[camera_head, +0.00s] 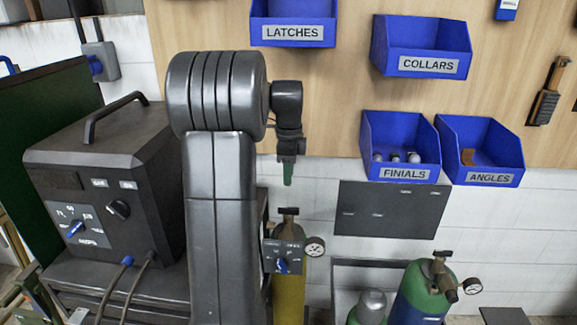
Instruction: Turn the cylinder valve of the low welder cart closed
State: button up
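My gripper (287,172) points down at the end of my dark grey arm, in the upper middle of the head view. Its fingertips look greenish and I see them edge-on, so any gap is hidden. A yellow gas cylinder (290,300) stands below it, with a dark valve (288,213) on top and a round gauge (315,246). The gripper appears above this valve in the picture, apart from it. A green and blue cylinder (418,297) with a dark valve (438,265) and a gauge (472,286) stands lower right. I cannot tell which cylinder belongs to the low welder cart.
A dark welder box (110,190) with a handle and knobs stands left. Blue bins, including FINIALS (400,150) and ANGLES (482,150), hang on the wooden wall board. A smaller grey-topped cylinder (371,303) stands lower right.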

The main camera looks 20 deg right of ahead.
aim_at(289, 207)
jog(key=shift+r, duration=1.3)
notch_tip(289, 207, down, 14)
jog(key=shift+r+p, duration=0.1)
jog(key=shift+p, duration=0.5)
jog(key=shift+n, duration=0.4)
jog(key=n, duration=0.8)
jog(key=shift+n+p, duration=0.4)
dwell(0.7)
